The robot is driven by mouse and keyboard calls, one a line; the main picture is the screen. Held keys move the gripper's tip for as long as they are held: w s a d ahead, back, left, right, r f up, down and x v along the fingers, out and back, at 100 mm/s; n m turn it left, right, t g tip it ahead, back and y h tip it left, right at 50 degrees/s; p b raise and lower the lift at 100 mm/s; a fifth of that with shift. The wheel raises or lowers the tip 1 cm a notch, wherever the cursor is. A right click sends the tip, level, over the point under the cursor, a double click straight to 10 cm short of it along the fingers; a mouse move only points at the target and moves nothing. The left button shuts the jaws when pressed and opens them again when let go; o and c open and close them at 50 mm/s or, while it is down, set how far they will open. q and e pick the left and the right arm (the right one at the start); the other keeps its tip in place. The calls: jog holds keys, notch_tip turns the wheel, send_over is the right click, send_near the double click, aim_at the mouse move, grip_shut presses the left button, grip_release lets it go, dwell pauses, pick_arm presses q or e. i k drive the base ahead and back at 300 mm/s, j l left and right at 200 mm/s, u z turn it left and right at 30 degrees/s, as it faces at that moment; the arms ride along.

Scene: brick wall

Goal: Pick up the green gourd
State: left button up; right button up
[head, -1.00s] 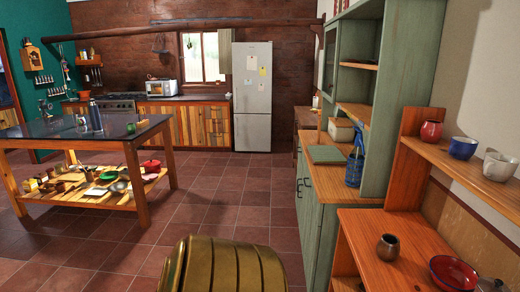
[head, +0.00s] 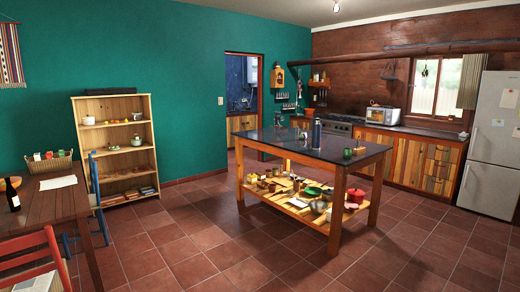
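A small green rounded thing (head: 347,153) stands near the right end of the dark-topped kitchen island (head: 300,145). It may be the green gourd, but it is too small to be sure. Another small pale green rounded object (head: 136,140) sits on a shelf of the wooden bookcase (head: 118,161) at the left; I cannot tell what it is. Neither of my grippers is in view.
A dark blue bottle (head: 316,133) stands on the island, with several dishes and a red pot (head: 355,195) on its lower shelf. A wooden table (head: 50,205) and a red chair (head: 35,262) are at the left. The tiled floor (head: 190,250) before the island is open.

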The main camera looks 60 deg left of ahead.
aim_at(347, 153)
jog(key=i+j+u, duration=0.8)
jog(key=i+u, duration=0.2)
jog(key=i, duration=0.2)
jog(key=i+j+u, duration=0.1)
jog(key=i+u, duration=0.2)
jog(key=i, duration=0.15)
